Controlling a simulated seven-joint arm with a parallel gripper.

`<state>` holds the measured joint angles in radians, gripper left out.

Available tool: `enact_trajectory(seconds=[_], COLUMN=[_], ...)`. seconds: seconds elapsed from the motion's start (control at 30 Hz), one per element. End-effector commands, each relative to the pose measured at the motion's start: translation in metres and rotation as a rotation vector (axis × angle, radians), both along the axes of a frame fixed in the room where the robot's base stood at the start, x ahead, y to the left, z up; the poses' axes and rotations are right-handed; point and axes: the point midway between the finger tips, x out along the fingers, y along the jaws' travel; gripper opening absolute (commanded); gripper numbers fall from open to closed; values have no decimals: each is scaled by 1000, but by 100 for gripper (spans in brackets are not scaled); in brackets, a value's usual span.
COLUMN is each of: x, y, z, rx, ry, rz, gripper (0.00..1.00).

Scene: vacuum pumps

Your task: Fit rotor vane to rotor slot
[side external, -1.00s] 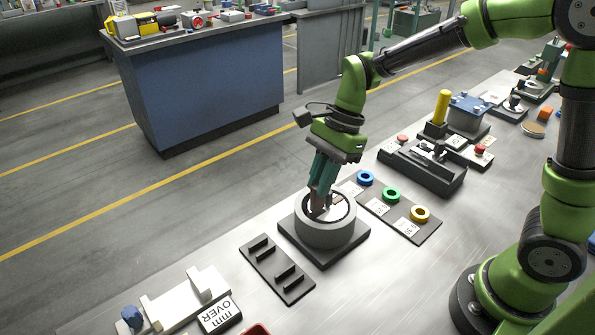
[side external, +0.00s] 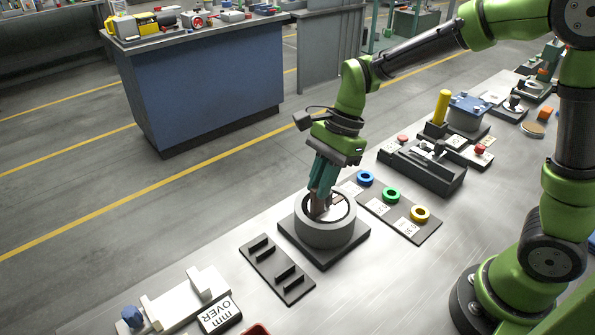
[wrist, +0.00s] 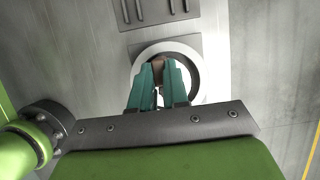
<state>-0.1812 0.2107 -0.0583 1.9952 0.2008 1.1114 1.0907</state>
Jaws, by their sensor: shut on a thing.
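My gripper (side external: 319,208) points down into the open top of a grey round pump housing (side external: 325,232) on a dark square base. In the wrist view its teal fingers (wrist: 160,70) are close together inside the light ring of the housing (wrist: 191,58). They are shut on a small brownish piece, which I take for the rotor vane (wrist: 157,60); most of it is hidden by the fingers. The rotor slot is not clearly visible, so I cannot tell whether the vane sits in it.
A dark rack with several slots (side external: 277,268) lies left of the housing. A plate with blue, green and yellow rings (side external: 391,195) lies to the right. A white V-shaped gauge block (side external: 190,300) stands front left. Bare metal bench (side external: 370,290) lies in front.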

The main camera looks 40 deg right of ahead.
Motion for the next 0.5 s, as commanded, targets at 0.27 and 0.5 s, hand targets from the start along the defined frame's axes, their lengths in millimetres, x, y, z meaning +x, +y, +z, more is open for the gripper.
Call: enact_trajectory(seconds=[0.27, 0.5], x=[0, 0], y=[0, 0], z=[-7, -18], rx=[-1, 0], ry=[1, 1], rz=[0, -1], gripper=[0, 0])
